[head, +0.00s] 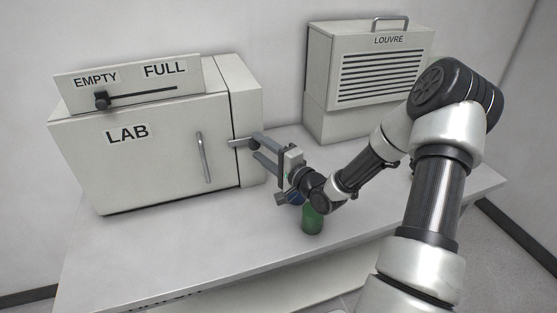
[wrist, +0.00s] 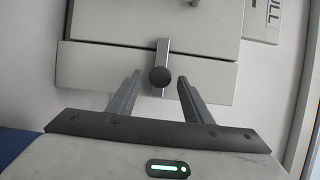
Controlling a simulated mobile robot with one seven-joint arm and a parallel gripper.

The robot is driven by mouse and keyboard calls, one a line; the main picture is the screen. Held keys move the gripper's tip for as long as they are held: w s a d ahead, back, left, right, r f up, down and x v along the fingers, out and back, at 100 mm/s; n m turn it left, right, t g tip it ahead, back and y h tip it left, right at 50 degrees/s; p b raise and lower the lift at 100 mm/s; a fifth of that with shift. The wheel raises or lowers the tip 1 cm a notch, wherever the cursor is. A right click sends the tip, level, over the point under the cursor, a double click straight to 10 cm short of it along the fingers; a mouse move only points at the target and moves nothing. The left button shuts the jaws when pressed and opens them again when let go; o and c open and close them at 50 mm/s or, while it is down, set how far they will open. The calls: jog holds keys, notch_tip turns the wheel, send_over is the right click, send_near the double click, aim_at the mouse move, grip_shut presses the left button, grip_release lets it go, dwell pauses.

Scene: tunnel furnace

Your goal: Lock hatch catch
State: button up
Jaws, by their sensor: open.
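The LAB cabinet (head: 150,165) stands on the table with its door shut flush, a vertical bar handle (head: 205,158) on its front. The hatch catch (head: 237,143) is a short metal bar with a dark round knob, at the right of the door. It lies horizontally near the seam between door and side section. In the wrist view the catch (wrist: 163,52) and its knob (wrist: 160,77) show centrally. My gripper (head: 257,150) is open, in front of the catch. In the wrist view its fingertips (wrist: 159,82) appear on either side of the knob; contact is not visible.
A green can (head: 312,219) stands on the table just below my wrist. A LOUVRE box (head: 368,75) stands at the back right. An EMPTY/FULL panel with a black slider knob (head: 101,100) sits atop the cabinet. The front left tabletop (head: 170,250) is clear.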

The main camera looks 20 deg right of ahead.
jog(key=v, duration=1.6)
jog(key=shift+s+d, duration=0.25)
notch_tip(320, 180, up, 8)
jog(key=w+a+n+g+h+p, duration=0.1)
jog(key=a+n+g+h+p, duration=0.1)
jog(key=n+g+h, duration=0.6)
jog(key=s+a+r+n+p, duration=0.1)
jog(key=s+a+r+n, duration=0.2)
jog(key=s+a+r, duration=0.45)
jog(key=s+r+n+g+p, duration=0.1)
jog(key=s+r, duration=0.3)
jog(key=s, duration=0.9)
jog(key=shift+d+n+g, duration=0.35)
jog(key=shift+n+g, duration=0.15)
jog(key=shift+g, duration=0.4)
